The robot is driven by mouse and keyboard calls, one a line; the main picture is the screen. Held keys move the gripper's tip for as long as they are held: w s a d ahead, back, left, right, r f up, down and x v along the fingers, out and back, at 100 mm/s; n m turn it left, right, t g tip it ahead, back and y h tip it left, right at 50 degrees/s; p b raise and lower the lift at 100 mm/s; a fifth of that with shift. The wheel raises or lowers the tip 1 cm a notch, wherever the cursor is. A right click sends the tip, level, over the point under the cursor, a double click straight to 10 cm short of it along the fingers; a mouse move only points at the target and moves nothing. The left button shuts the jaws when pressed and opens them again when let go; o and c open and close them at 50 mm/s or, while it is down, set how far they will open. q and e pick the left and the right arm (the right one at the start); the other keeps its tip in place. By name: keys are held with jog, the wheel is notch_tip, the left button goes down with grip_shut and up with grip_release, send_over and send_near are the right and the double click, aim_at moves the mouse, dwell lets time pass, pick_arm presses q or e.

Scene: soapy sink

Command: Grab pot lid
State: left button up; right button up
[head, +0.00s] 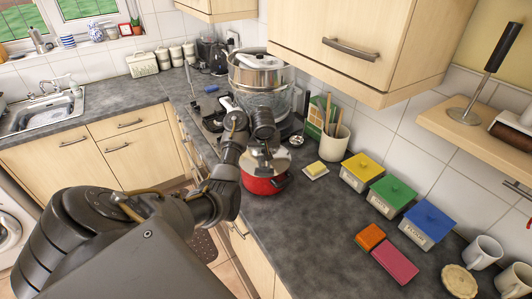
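A red pot (258,186) stands on the dark worktop near its front edge, with a dark side handle. A shiny metal lid (280,164) sits on top of the pot. My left gripper (266,153) points down over the middle of the lid, at or just above its top. The lid's knob is hidden behind my gripper, so I cannot tell whether the fingers are open or closed on it. My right gripper is not in view.
A large steel steamer pot (256,72) stands behind on the hob. A utensil crock (334,143), a butter dish (315,170) and yellow (362,172), green and blue canisters stand to the right. A wall cupboard (350,45) hangs above.

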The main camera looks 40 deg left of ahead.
aim_at(265, 152)
pick_arm(q)
jog(key=shift+w, duration=0.1)
jog(key=c, duration=0.5)
grip_shut()
notch_tip(265, 152, up, 10)
